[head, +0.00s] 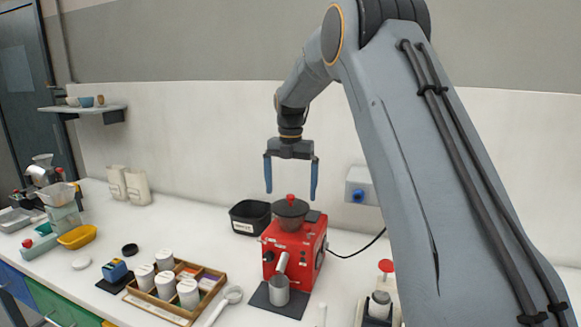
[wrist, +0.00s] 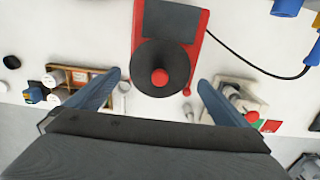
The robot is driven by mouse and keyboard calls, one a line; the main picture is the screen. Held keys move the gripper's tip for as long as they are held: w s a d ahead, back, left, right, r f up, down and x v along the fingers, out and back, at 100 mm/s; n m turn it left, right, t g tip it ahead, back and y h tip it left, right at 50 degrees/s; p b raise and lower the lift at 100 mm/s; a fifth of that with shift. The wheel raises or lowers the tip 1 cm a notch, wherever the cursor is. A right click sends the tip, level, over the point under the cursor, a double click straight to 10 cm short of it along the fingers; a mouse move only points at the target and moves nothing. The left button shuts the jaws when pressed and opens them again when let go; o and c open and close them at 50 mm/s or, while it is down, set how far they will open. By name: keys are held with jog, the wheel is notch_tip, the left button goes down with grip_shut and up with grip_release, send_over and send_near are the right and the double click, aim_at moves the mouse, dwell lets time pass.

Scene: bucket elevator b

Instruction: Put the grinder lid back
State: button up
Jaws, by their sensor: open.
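The red grinder (head: 294,253) stands on the counter with a dark round hopper on top. The dark grinder lid (head: 289,207) with a red knob appears to sit on the hopper; the exact seating is hard to tell. In the wrist view the lid (wrist: 150,57) is a dark disc with the red knob near its centre, on the red grinder body (wrist: 198,27). My gripper (head: 291,192) is open and empty, pointing down above the lid, its two blue fingers wide apart. In the wrist view the fingers of my gripper (wrist: 158,80) lie either side of the lid, apart from it.
A metal cup (head: 279,290) stands on a dark mat before the grinder. A black bin (head: 250,216) is behind it. A wooden tray (head: 185,269) with white canisters is left. A red-knobbed device (head: 379,305) stands right. A cable runs to the wall socket (head: 361,187).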

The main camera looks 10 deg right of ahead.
aim_at(291, 195)
notch_tip(291, 195, up, 11)
jog(key=b, duration=0.4)
jog(key=shift+r, duration=0.1)
